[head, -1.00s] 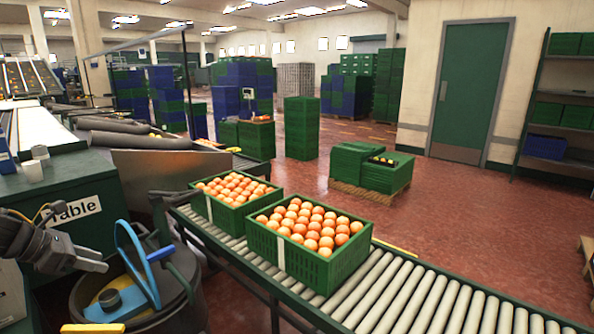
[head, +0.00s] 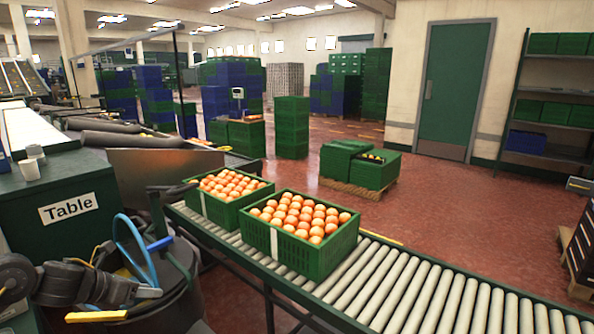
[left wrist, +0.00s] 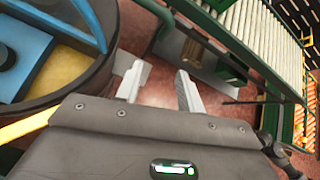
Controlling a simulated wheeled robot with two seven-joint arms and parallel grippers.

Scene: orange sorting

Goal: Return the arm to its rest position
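My left gripper (head: 128,276) is at the lower left of the head view, in front of the dark round bin. Its fingers (left wrist: 158,86) stand apart in the left wrist view, with nothing between them but the floor behind. It is apart from the crates. Two green crates full of oranges, a near one (head: 335,250) and a far one (head: 226,211), stand on the roller conveyor. My right gripper is not in view.
The dark bin (head: 182,299) holds a blue ring-shaped thing (head: 128,240) close to my left gripper. A green table box (head: 22,208) stands behind it. The roller conveyor (head: 400,291) runs to the lower right. Red floor is open beyond it.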

